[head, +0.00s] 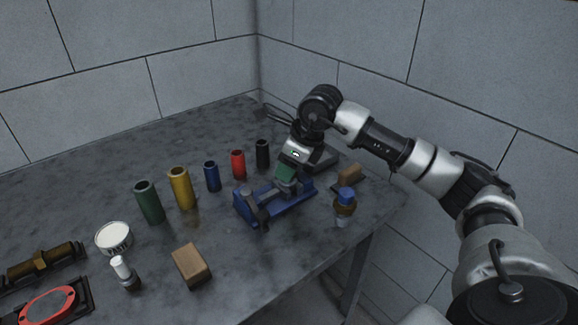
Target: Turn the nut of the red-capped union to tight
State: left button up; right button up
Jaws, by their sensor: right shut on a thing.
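My right gripper (287,178) reaches in from the right and points down at the blue vise (275,208) on the table. It is shut on a part at the vise, which is mostly hidden by the gripper. A green patch shows there; I cannot tell whether it belongs to the gripper or to the part. No red cap can be made out at the vise. A brass-brown fitting with a nut-like middle (40,262) lies at the far left in a dark holder. My left gripper is not in view.
A paste tin (114,238), white-capped bottle (125,273), wooden block (191,265) and blue-capped item (345,203) are nearby.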

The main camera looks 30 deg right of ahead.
jog(key=m+h, duration=0.1)
jog(key=m, duration=0.2)
jog(key=m+h+b, duration=0.1)
jog(key=m, duration=0.2)
jog(key=shift+a+t+h, duration=0.15)
jog(key=shift+t+h, duration=0.15)
jog(key=shift+t, duration=0.1)
jog(key=m+h, duration=0.1)
jog(key=m, duration=0.2)
jog(key=m+h+b, duration=0.1)
jog(key=m, duration=0.2)
jog(key=o, duration=0.9)
